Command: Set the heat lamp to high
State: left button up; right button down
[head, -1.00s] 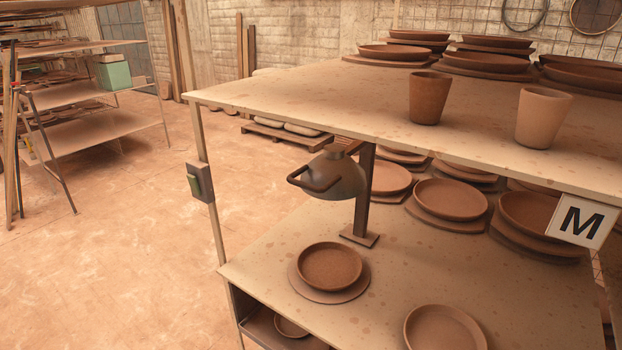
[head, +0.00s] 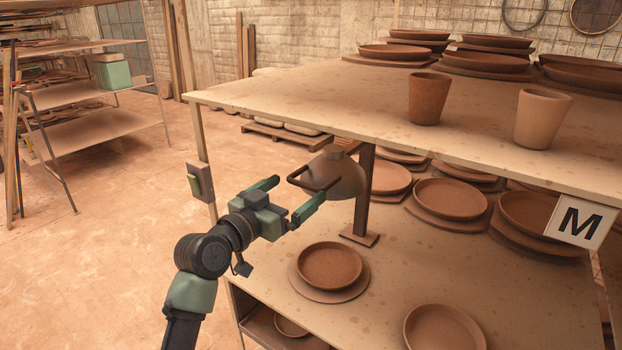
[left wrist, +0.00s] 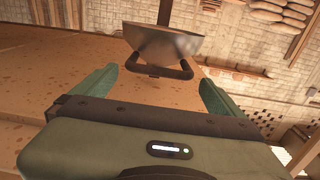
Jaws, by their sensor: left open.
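The heat lamp (head: 346,178) has a brownish metal dome shade and hangs under the upper shelf in front of a dark post. A dark U-shaped handle (head: 308,176) sticks out from its left side. My left gripper (head: 294,191) is open just to the left of the handle, its green fingers spread. In the left wrist view the lamp (left wrist: 165,42) and its handle (left wrist: 160,73) appear ahead, between the two fingers (left wrist: 158,90). Nothing is held, and the handle looks apart from the fingers. My right gripper is not in view.
A grey switch box (head: 200,180) is fixed to the rack's front-left leg. A bowl on a plate (head: 330,266) stands on the lower shelf (head: 390,290) below the lamp. Cups (head: 430,98) and bowls stand on the upper shelf. Open floor (head: 100,250) lies left.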

aim_at(302, 185)
pick_arm(q)
jog(key=p+x, duration=0.1)
jog(key=x, duration=0.4)
jog(key=shift+w+d, duration=0.2)
jog(key=shift+w+d+p, duration=0.45)
jog(key=shift+w, duration=0.15)
jog(key=shift+f, duration=0.1)
